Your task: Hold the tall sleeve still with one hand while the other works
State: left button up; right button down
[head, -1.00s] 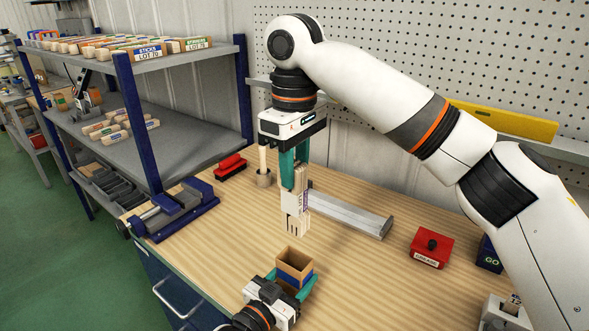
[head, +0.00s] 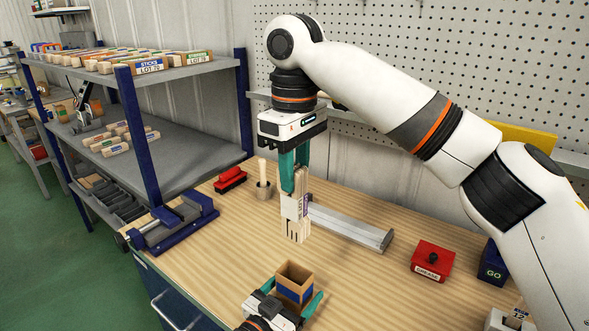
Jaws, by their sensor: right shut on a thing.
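The tall sleeve (head: 294,291) is an open-topped brown cardboard box with a blue band. It stands upright on the workbench near the front. My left gripper (head: 294,288) is open around it, one teal finger on each side; a gap shows between the right-hand finger and the sleeve. My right gripper (head: 294,180) points down and is shut on a bundle of pale wooden sticks (head: 298,229) with a white label band. The bundle hangs upright above the bench, behind and above the sleeve's open top, apart from it.
A grey metal rail (head: 350,227) lies behind the bundle. A red GREASE box (head: 432,260) and a blue GO box (head: 492,262) stand at the right. Bench around the sleeve is clear.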

pick_arm(q)
jog(key=v, duration=1.1)
jog(key=shift+s+a, duration=0.15)
jog(key=shift+s, duration=0.05)
pick_arm(e)
notch_tip(320, 180, up, 4)
jog(key=p, duration=0.4)
jog(key=shift+r, duration=0.25)
jog(key=shift+r+p, duration=0.25)
jog(key=shift+p, duration=0.25)
pick_arm(q)
jog(key=s+a+r, duration=0.3)
jog(key=s+r, duration=0.1)
jog(key=shift+s, duration=0.25)
jog(key=shift+a, duration=0.1)
